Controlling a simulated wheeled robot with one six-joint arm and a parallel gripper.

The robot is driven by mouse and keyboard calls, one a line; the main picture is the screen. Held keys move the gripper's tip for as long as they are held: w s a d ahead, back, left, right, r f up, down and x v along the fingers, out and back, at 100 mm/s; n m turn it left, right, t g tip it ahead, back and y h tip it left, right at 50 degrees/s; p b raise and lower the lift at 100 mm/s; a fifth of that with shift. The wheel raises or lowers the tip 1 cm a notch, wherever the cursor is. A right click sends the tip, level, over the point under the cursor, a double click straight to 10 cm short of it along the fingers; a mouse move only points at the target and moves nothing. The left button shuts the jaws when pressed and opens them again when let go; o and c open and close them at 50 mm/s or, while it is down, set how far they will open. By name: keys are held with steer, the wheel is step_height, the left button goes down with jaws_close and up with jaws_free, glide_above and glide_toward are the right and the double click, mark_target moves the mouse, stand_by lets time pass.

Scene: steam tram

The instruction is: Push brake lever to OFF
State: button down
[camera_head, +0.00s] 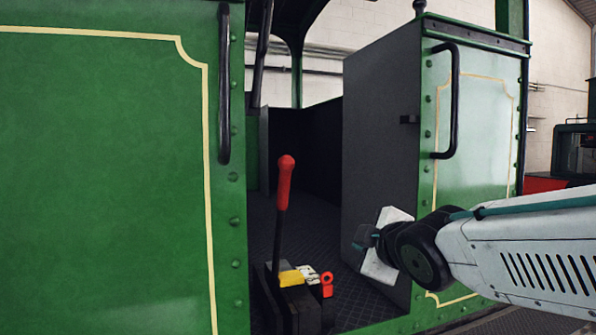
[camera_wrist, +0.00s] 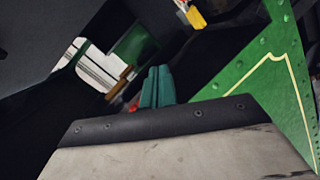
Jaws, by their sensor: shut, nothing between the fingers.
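The brake lever (camera_head: 281,205) has a red grip on a dark rod and stands nearly upright, leaning slightly right. It rises from a dark base block (camera_head: 297,306) with a yellow plate (camera_head: 291,278), a white plate and a red ring-shaped part. My gripper (camera_head: 358,240) is shut and empty, to the right of the lever and apart from it, in the doorway. In the wrist view its teal fingers (camera_wrist: 157,88) are together. The yellow plate shows at the top there (camera_wrist: 196,18). The red grip is not clearly visible in the wrist view.
A green cab side panel (camera_head: 105,170) with a black handrail (camera_head: 224,85) stands left of the doorway. A dark grey inner wall (camera_head: 384,140) and a green panel with a handrail (camera_head: 449,110) stand right. The patterned floor (camera_head: 345,285) lies between.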

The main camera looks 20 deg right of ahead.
mark_target(292, 166)
steer(key=w+a+r+n+t+y, duration=0.2)
steer(key=a+r+n+t+y, duration=0.2)
steer(key=r+n, duration=0.5)
steer(key=shift+w+a+r+n+t+y, duration=0.2)
steer(key=shift+w+r+n+t+y, duration=0.2)
steer(key=shift+t+y, duration=0.3)
steer(key=shift+w, duration=0.1)
steer(key=x, duration=1.2)
steer(key=shift+w+r, duration=0.2)
steer(key=shift+w, duration=0.1)
steer(key=shift+w+a+r, duration=0.15)
steer(key=shift+w, duration=0.35)
steer(key=shift+w, duration=0.1)
